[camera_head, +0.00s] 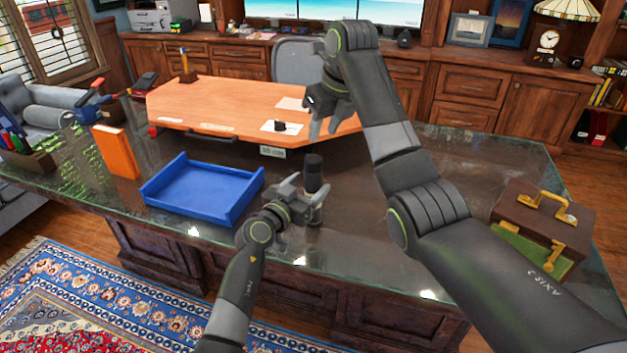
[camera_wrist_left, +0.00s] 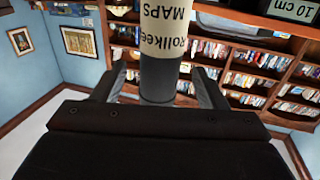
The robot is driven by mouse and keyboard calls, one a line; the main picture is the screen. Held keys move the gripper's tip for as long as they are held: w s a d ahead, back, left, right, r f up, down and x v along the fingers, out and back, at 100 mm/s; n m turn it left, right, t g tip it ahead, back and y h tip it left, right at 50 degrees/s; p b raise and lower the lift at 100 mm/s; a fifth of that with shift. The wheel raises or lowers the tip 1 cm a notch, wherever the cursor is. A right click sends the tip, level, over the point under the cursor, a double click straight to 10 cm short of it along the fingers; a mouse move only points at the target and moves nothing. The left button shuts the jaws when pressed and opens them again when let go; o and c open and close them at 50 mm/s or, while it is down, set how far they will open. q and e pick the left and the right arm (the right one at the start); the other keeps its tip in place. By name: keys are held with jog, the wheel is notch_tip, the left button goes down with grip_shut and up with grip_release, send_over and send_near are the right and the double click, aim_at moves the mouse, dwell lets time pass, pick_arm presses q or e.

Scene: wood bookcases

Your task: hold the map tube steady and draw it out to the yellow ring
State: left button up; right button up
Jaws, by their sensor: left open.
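The map tube (camera_head: 314,172) is a dark cylinder standing upright near the front middle of the glass-topped desk. In the left wrist view the tube (camera_wrist_left: 160,75) shows a cream label with upside-down "MAPS" lettering. My left gripper (camera_head: 304,190) is open at the tube, which stands between its fingers. The wrist view shows gaps on both sides of the tube. My right gripper (camera_head: 325,127) is above the tube, fingers pointing down, apart and empty. I cannot make out a yellow ring in either view.
A brown case (camera_head: 520,215) with brass handles sits at the right. Glass right of the tube is partly hidden by my right arm.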

pick_arm(q)
jog(key=shift+x, duration=1.45)
